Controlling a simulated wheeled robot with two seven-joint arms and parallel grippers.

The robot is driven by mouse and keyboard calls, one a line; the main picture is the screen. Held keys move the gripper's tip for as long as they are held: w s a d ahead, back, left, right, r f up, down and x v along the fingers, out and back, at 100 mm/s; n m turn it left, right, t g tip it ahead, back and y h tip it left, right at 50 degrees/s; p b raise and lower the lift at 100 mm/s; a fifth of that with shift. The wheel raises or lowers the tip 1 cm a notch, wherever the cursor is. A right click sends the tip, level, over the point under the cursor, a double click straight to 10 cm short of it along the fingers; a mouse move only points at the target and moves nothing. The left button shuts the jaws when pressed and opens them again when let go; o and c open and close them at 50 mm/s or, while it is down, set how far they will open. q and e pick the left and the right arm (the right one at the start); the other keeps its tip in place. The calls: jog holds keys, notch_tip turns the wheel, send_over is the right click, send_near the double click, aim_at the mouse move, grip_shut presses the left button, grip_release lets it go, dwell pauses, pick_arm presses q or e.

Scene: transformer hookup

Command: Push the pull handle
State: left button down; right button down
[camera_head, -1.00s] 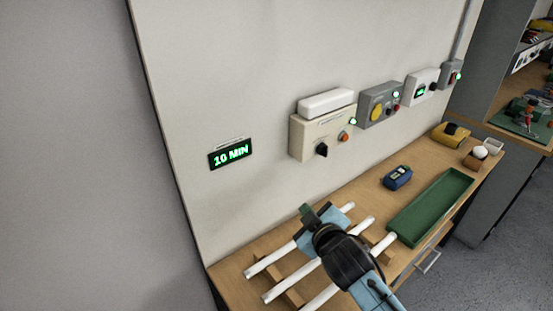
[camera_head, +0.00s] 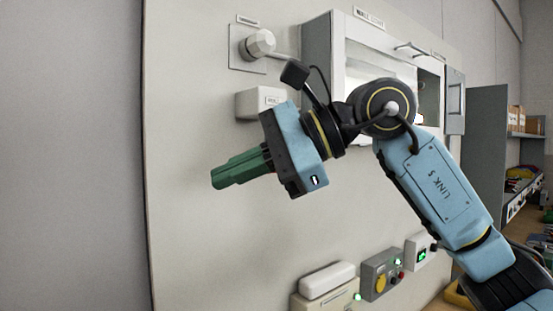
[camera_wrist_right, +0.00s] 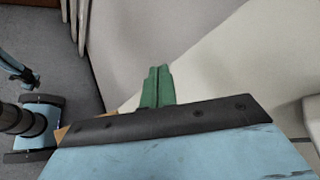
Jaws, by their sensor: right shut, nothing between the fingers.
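My right gripper (camera_head: 222,173) is shut and empty, its green fingers together and pointing left in front of the wall panel. In the right wrist view the green fingers (camera_wrist_right: 157,86) also show side by side with nothing between them. A pale rounded knob (camera_head: 258,43) on a square plate sits on the panel above the gripper, with a rod running right from it. A thin metal bar handle (camera_head: 411,46) shows on the cabinet at upper right. I cannot tell for sure which is the pull handle. The gripper appears apart from both.
A small white box (camera_head: 258,102) is on the panel behind my gripper. An open-fronted cabinet (camera_head: 318,55) is partly hidden by my right arm. Control boxes (camera_head: 381,273) with green lights are lower down. Shelving (camera_head: 487,120) stands at right. The panel's lower left is bare.

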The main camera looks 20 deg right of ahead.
jog(key=s+d+r+m+t+h, duration=0.1)
jog(key=d+r+t+h, duration=0.4)
jog(key=d+r+h, duration=0.3)
jog(key=d, duration=0.4)
jog(key=shift+d+r+t, duration=0.2)
jog(key=shift+d+t, duration=0.1)
jog(key=shift+d, duration=0.1)
jog(key=p+x, duration=0.3)
jog(key=x, duration=1.1)
jog(key=shift+d+f, duration=0.1)
jog(key=shift+f, duration=0.05)
